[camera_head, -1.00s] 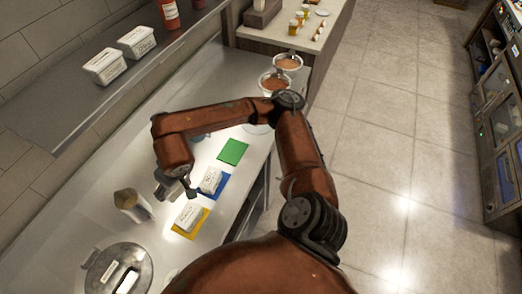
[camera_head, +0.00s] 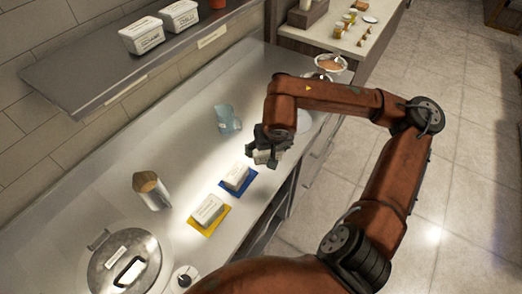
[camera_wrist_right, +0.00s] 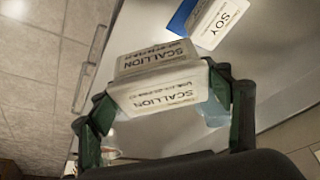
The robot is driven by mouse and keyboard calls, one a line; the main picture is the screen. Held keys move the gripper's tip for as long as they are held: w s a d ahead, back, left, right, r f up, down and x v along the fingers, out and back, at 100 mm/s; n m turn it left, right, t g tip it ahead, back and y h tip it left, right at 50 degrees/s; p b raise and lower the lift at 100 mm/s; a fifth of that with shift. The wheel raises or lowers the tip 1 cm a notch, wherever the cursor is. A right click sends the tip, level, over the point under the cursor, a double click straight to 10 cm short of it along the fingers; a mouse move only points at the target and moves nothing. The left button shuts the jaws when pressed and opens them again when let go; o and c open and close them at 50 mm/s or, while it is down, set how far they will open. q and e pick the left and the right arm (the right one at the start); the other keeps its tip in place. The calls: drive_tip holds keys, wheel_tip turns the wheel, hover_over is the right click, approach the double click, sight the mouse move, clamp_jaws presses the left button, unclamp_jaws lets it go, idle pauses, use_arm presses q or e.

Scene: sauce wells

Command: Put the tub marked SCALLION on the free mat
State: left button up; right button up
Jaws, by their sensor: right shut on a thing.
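The white tub marked SCALLION (camera_wrist_right: 155,97) is in my right gripper (camera_wrist_right: 166,122), between its two green-lined fingers, in the wrist view. In the head view my right gripper (camera_head: 268,150) is over the counter just beyond the blue mat (camera_head: 223,187), with the tub (camera_head: 263,157) partly showing under it. The tub marked SOY (camera_wrist_right: 214,25) is on the blue mat. Another white tub (camera_head: 207,209) is on the yellow mat (camera_head: 197,228). The green mat is hidden in the current views. I cannot tell how high the held tub is. My left gripper is out of view.
A blue jug (camera_head: 227,120) stands left of my right gripper. A metal jug (camera_head: 150,190) and a lidded pot (camera_head: 125,263) stand nearer on the counter. A shelf (camera_head: 100,82) with two white tubs runs along the wall. The counter's right edge is close to the mats.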

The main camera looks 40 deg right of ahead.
drive_tip(key=w+d+f, duration=0.2)
drive_tip(key=w+f, duration=0.1)
drive_tip(key=w+d+f, duration=0.3)
drive_tip(key=w, duration=0.1)
drive_tip(key=w+d+f, duration=0.2)
drive_tip(key=w+f, duration=0.1)
drive_tip(key=shift+w+d, duration=0.25)
drive_tip(key=shift+w, duration=0.1)
drive_tip(key=x, duration=0.4)
drive_tip(key=shift+s+a+f, duration=0.1)
drive_tip(key=shift+s+a, duration=0.05)
drive_tip(key=shift+s, duration=0.2)
use_arm(q)
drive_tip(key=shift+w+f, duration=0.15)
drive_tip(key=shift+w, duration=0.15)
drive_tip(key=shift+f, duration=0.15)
drive_tip(key=shift+b, duration=0.3)
use_arm(e)
drive_tip(key=o, duration=1.4)
drive_tip(key=shift+f, duration=0.1)
